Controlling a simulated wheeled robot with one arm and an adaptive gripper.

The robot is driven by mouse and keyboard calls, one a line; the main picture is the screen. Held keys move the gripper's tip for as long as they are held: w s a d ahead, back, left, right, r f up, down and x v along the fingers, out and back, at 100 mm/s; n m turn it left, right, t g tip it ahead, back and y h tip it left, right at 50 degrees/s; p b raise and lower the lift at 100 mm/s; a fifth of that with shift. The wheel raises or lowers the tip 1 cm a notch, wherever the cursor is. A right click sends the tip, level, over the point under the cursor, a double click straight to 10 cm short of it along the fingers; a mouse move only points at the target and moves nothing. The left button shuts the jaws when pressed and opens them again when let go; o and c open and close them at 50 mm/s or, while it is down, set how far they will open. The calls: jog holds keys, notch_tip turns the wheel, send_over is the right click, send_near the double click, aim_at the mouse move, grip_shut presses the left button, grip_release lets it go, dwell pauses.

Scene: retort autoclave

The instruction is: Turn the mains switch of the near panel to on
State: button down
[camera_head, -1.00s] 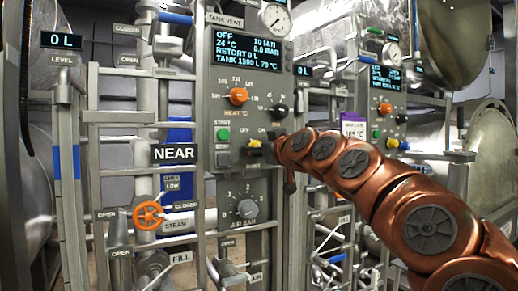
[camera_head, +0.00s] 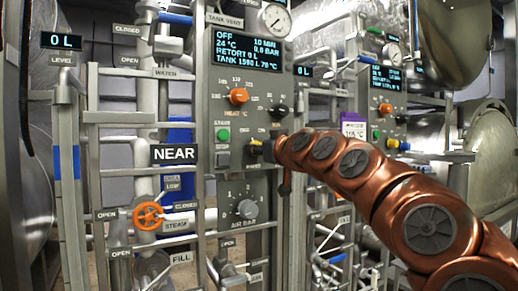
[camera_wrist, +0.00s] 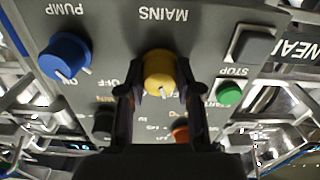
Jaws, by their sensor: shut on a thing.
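The near panel (camera_head: 205,90) stands upright left of centre in the head view, with a NEAR sign beside it. Its mains switch is a yellow knob (camera_wrist: 158,66) under the MAINS label in the wrist view, which shows the panel upside down. My gripper (camera_wrist: 161,90) is shut on this knob, one dark finger on each side. A pale pointer mark shows on the knob between the fingers. The fingers hide the switch's own position labels. In the head view the yellow knob (camera_head: 254,147) shows just left of my gripper. The panel's display (camera_head: 248,50) reads OFF.
A blue pump knob (camera_wrist: 66,57) and a green button (camera_wrist: 229,93) flank the mains knob. An orange heat knob (camera_head: 238,96) and a grey air knob (camera_head: 246,209) sit above and below it. A second panel (camera_head: 385,90) stands further back, right. Pipes and rails crowd the front.

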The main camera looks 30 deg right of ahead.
jog(key=m+p, duration=0.1)
jog(key=m, duration=0.4)
jog(key=m+p, duration=0.2)
jog(key=m, duration=0.2)
jog(key=shift+m+p, duration=0.35)
jog(key=shift+m, duration=0.15)
jog(key=shift+f, duration=0.1)
jog(key=c, duration=0.8)
grip_release()
jog(key=shift+s, duration=0.1)
